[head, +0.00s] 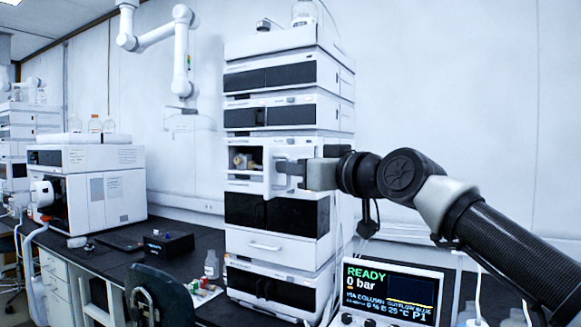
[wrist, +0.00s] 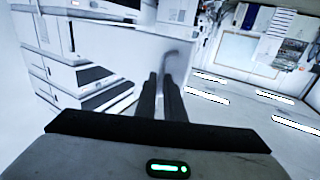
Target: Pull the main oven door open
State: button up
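The oven compartment (head: 244,159), with brass-coloured parts inside, shows in the middle of the instrument stack in the head view. Its white door (head: 283,152) appears swung part way out from the stack front. In the wrist view the door (wrist: 112,48) is a broad white panel with a grey curved handle (wrist: 169,56) near its right side. My gripper (head: 286,172) comes in from the right at the door. In the wrist view its two dark fingers (wrist: 161,82) are close together with the handle's lower end between their tips. The exact contact is small and partly hidden.
More modules lie above and below, including a drawer (head: 268,247) with a white handle. A screen (head: 392,291) reading READY stands at the lower right. A clear bottle (head: 211,265) and small vials are beside the stack. A chair (head: 155,295) stands in front of the black bench.

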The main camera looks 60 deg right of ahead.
jog(key=o, duration=0.4)
jog(key=shift+s+d+f, duration=0.15)
jog(key=shift+s+d, duration=0.05)
jog(key=shift+d, duration=0.6)
jog(key=shift+w+a, duration=0.1)
jog(key=shift+w+a+f, duration=0.1)
jog(key=v, duration=1.7)
jog(key=shift+a, duration=0.15)
